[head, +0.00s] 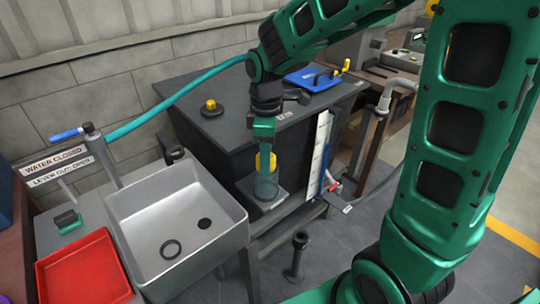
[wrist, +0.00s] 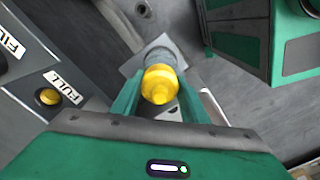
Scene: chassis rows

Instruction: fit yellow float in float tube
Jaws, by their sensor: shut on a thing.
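The yellow float (head: 265,162) is between the fingers of my gripper (head: 265,128), which is shut on it. In the wrist view the float (wrist: 160,84) shows its knobbed top between the two green fingers (wrist: 160,100). The clear float tube (head: 266,188) stands upright on a grey plate directly below the float. In the wrist view the tube (wrist: 160,54) shows as a grey cylinder just beyond the float. The float's lower end meets the tube mouth in the head view; I cannot tell whether it is inside.
A dark tank (head: 225,130) stands behind, with a yellow knob (head: 210,107) and a blue tray (head: 312,78) on top. A white scale board (head: 318,155) stands right of the tube. A grey sink (head: 180,228) and red tray (head: 84,270) are at left.

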